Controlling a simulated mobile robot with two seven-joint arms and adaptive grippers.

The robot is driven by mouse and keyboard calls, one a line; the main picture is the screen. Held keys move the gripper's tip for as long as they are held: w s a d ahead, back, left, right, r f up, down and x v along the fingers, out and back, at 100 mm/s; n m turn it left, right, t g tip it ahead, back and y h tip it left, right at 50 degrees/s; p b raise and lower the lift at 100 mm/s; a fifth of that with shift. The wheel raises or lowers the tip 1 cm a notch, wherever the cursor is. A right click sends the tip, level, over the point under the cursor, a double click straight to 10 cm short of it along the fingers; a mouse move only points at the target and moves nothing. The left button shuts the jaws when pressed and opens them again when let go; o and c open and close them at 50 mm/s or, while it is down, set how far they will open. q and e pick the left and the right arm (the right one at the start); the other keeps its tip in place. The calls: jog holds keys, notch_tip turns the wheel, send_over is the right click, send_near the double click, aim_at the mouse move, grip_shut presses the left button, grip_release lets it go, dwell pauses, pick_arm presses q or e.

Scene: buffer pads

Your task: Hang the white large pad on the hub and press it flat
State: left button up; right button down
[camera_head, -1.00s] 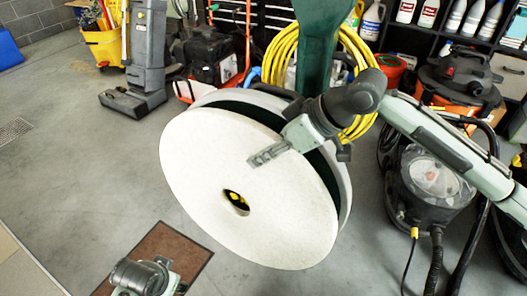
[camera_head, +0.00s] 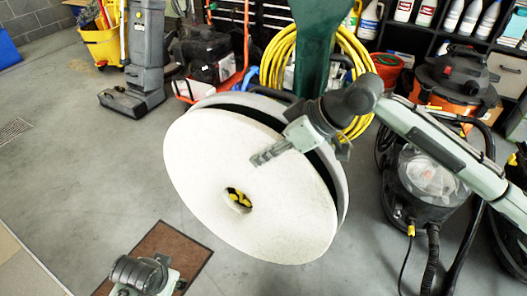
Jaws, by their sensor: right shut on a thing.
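The large white pad (camera_head: 225,165) is a round disc with a central hole, tilted in front of the dark green machine's head (camera_head: 316,50). The yellow and black hub (camera_head: 239,198) shows through the pad's hole, towards its left side. A dark gap shows between the pad and the grey rim behind it at the upper right. My right gripper (camera_head: 272,154) is shut on the pad's upper right edge, one finger across its front face.
A brown mat (camera_head: 165,247) lies on the grey floor at lower left. A coiled yellow hose (camera_head: 350,65) hangs behind the machine. A wet vacuum (camera_head: 428,185) stands at right under my right arm. The floor left of the pad is clear.

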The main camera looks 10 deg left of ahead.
jog(key=shift+w+r, duration=0.1)
jog(key=shift+w, duration=0.15)
jog(key=shift+w+d+p, duration=0.2)
jog(key=shift+w+p, duration=0.1)
jog(key=shift+w, duration=0.3)
jog(key=shift+w+d+f, duration=0.15)
jog(key=shift+w+f, duration=0.05)
jog(key=shift+w, duration=0.15)
dwell(0.6)
jog(key=shift+t, duration=0.4)
jog(key=shift+w+d, duration=0.1)
jog(key=shift+w, duration=0.1)
